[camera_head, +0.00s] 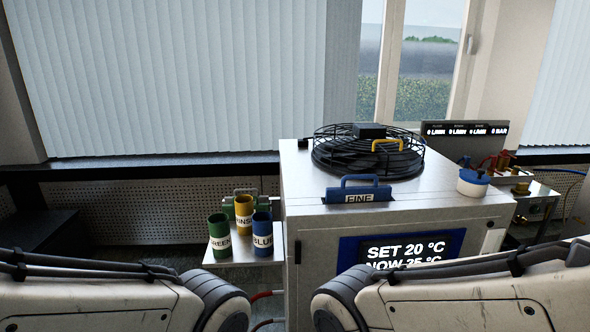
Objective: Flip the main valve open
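A bench at the right edge of the cabinet carries small valve fittings. A red-handled fitting (503,160) stands at its back, and a brass-coloured fitting (520,188) sits in front of it. Which of them is the main valve, and how its handle stands, I cannot tell at this size. A dark display (464,131) behind them shows what looks like 0 L/MIN several times and 0 BAR. Only the links of my two arms show at the bottom left and bottom right. Both of my grippers are out of view.
A white chiller cabinet (305,200) fills the middle, with a fan (345,160), a blue FINE handle block (358,194) and a blue-white pot (473,183) on top. Its screen (402,252) reads SET 20, NOW 25. Labelled cups, including a BLUE one (262,240), stand on a left shelf.

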